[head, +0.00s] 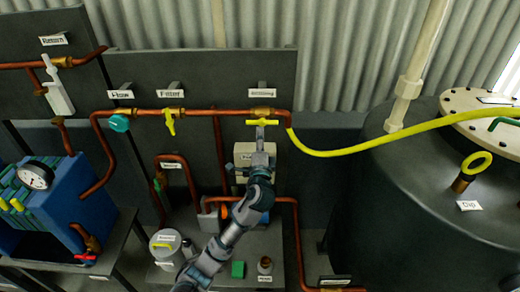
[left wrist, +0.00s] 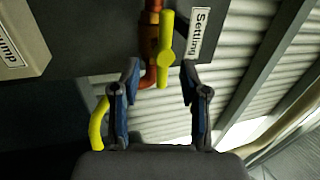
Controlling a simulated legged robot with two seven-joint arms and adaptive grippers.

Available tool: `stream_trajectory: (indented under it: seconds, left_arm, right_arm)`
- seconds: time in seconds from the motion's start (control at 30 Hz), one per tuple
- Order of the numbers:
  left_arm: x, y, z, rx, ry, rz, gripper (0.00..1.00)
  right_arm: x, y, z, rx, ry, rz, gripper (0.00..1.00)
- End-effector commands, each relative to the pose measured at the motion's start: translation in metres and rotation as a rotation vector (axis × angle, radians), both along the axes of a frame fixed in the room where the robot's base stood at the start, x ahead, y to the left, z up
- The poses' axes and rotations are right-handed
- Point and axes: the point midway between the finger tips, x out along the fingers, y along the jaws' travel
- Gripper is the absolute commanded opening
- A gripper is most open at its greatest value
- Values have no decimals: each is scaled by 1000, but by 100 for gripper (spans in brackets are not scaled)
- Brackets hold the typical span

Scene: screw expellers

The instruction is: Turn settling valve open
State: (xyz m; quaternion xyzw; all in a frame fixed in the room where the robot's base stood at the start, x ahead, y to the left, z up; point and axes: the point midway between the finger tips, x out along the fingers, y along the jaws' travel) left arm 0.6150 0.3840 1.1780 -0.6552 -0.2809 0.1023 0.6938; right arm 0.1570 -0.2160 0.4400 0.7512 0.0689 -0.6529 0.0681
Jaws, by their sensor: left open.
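The settling valve has a yellow bar handle (head: 262,122) just under the upper copper pipe, below its label. The handle lies roughly level, along the pipe. My left gripper (head: 261,141) is just below the handle, pointing up at it. In the left wrist view the handle (left wrist: 166,50) stands upright in the picture, beyond the open fingertips (left wrist: 160,72) and roughly in line with the gap between them. The fingers are empty, and I see no contact with the handle. The "Settling" label (left wrist: 198,32) is right of the handle there. My right gripper is not in view.
A yellow hose (head: 370,145) runs right from the pipe's end to the dark tank (head: 430,215). The filter valve (head: 170,122) and teal hose valve (head: 119,123) are on the same pipe to the left. A pump box (head: 246,152) is behind my gripper.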

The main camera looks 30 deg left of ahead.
Motion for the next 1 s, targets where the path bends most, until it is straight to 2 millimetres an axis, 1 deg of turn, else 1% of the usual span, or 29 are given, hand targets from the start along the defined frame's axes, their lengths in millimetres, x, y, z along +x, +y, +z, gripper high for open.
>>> stream_trajectory:
  seconds: [0.03, 0.1, 0.2, 0.33, 0.47, 0.9, 0.97, 1.0]
  left_arm:
    - [-9, -6, -5, -1, 2, -3, 44]
    - [-21, -12, -8, -2, 1, -1, 44]
    - [-33, -20, -12, -1, 3, -2, 44]
    - [-43, -25, -15, 0, 2, 1, 44]
    - [-45, -27, -16, -1, 1, 2, 44]
    - [-45, -27, -16, -2, 2, 1, 44]
    - [-43, -27, -22, -9, 13, -4, 44]
    - [-40, -28, -32, -22, 27, -11, 44]
  right_arm:
    - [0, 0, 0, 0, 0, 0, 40]
    - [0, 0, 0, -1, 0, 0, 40]
    - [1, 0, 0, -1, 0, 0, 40]
    - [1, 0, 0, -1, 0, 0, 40]
    - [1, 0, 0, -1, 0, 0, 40]
    - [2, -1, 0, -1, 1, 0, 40]
    - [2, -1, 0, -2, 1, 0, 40]
    - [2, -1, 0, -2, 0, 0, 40]
